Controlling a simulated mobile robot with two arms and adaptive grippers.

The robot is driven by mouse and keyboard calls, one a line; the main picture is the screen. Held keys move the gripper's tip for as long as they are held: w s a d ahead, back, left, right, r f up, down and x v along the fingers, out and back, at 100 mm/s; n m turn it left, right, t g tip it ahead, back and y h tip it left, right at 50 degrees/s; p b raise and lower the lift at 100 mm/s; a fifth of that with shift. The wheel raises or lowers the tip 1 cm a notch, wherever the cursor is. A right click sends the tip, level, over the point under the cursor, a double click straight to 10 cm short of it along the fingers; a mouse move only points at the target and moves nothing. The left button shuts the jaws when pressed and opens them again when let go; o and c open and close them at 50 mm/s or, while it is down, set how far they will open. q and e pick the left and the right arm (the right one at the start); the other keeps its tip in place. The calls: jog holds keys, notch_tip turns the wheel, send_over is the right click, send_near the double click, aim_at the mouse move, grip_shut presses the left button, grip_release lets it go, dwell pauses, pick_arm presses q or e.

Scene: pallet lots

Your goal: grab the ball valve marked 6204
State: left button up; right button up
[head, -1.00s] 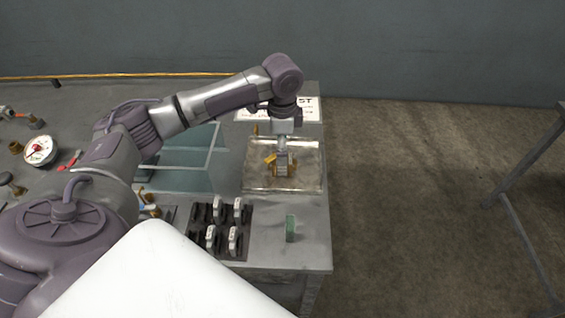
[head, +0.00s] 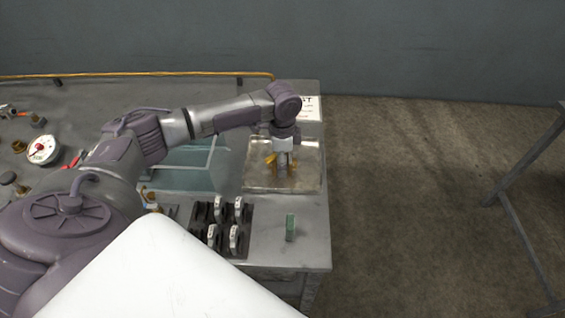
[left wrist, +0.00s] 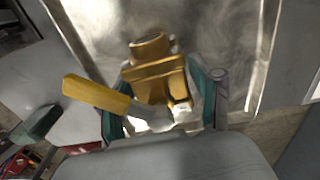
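A brass ball valve with a yellow handle (head: 270,158) is in the shallow metal tray (head: 256,182) at the table's right end. In the left wrist view the valve (left wrist: 153,78) fills the middle, its yellow handle pointing left. No marking 6204 is readable on it. My left gripper (head: 283,169) is down in the tray at the valve. In the left wrist view its teal-padded fingers (left wrist: 163,113) stand wide, one on each side of the valve body. Whether the pads touch the valve is not clear. My right gripper is not in view.
A black rack (head: 222,231) with several grey parts and a green block (head: 291,227) stand in front of the tray. A glass-like bin (head: 185,178) is left of it. A white sign (head: 309,108) lies behind. A gauge (head: 43,149) and fittings lie far left.

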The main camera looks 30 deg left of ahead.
pick_arm(q)
grip_shut()
jog(key=shift+w+r, duration=0.1)
